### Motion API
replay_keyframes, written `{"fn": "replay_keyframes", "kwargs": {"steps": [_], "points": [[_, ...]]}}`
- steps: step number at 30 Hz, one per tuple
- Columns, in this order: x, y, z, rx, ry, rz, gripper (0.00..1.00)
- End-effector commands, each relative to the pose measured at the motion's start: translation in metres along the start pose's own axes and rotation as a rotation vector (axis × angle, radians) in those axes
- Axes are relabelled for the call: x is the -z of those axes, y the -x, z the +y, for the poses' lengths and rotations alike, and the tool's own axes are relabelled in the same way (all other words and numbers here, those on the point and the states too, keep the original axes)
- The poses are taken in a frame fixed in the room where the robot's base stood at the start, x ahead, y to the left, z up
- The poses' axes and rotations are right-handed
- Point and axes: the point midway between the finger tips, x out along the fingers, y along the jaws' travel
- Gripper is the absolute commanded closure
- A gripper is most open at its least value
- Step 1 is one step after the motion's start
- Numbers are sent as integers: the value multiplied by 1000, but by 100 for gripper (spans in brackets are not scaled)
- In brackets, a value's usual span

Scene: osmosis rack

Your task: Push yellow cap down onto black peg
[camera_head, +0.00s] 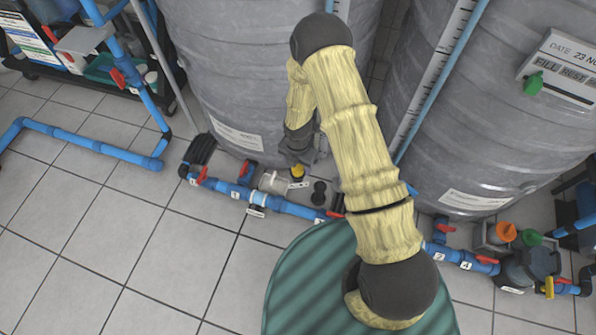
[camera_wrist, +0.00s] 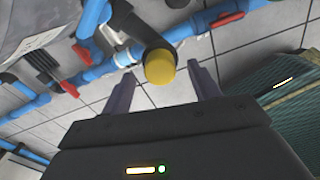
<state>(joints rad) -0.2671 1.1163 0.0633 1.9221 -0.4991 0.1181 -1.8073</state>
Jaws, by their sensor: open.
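The yellow cap (camera_wrist: 160,67) is round and shows between my gripper's fingertips in the wrist view. A black cylindrical piece (camera_wrist: 136,27) runs up to the cap from behind; how far the cap sits on it cannot be told. In the head view the yellow cap (camera_head: 297,171) shows small, just below my gripper (camera_head: 297,160), beside the blue pipe. My gripper (camera_wrist: 162,69) is open, with one dark finger on each side of the cap and visible gaps between. A short black stub (camera_head: 319,191) stands to the right of the cap in the head view.
Large grey tanks (camera_head: 235,80) stand behind the pipe. The blue pipe (camera_head: 290,207) with red valve handles runs along the floor. A green ribbed lid (camera_head: 310,280) fills the front. Orange and green caps (camera_head: 506,232) sit at the right. Tiled floor (camera_head: 100,240) is clear at the left.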

Motion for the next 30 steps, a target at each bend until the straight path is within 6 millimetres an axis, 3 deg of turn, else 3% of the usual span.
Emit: {"fn": "replay_keyframes", "kwargs": {"steps": [3, 18, 19, 26, 30], "points": [[0, -9, 0, 0, -2, 0, 39], [0, -8, 0, 0, -1, 0, 39], [0, -8, 0, 0, -1, 0, 41], [0, -8, 0, 0, -1, 0, 85], [0, -8, 0, 0, -1, 0, 85]]}}
